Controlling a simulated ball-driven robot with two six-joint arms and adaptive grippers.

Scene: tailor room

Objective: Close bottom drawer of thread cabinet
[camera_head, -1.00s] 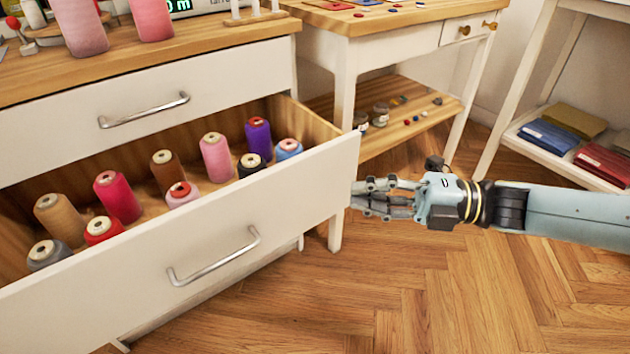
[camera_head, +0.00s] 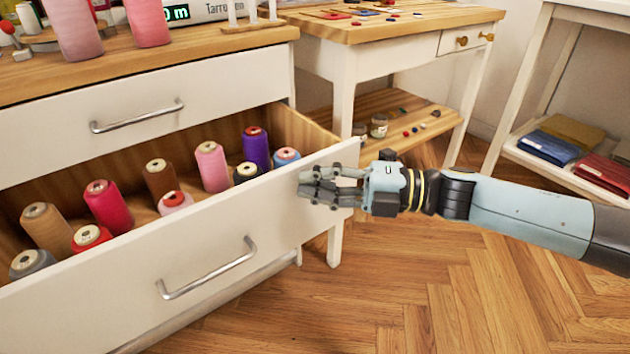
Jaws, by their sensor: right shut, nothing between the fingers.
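The white thread cabinet (camera_head: 60,148) stands at the left. Its bottom drawer (camera_head: 110,300) is pulled open, with its front panel angled across the view and a metal bar handle (camera_head: 207,270) on it. Several thread spools, such as a pink one (camera_head: 211,168) and a purple one (camera_head: 256,147), stand inside. My right gripper (camera_head: 302,186) is shut and empty, its fingers in front of the right end of the drawer front. I cannot tell whether they touch it. My left gripper is not in view.
A closed upper drawer (camera_head: 100,106) is above the open one. A wooden side table (camera_head: 400,26) with a lower shelf (camera_head: 395,120) stands behind. A white shelf with folded fabrics (camera_head: 560,140) is at the right. The wooden floor (camera_head: 400,290) in front is clear.

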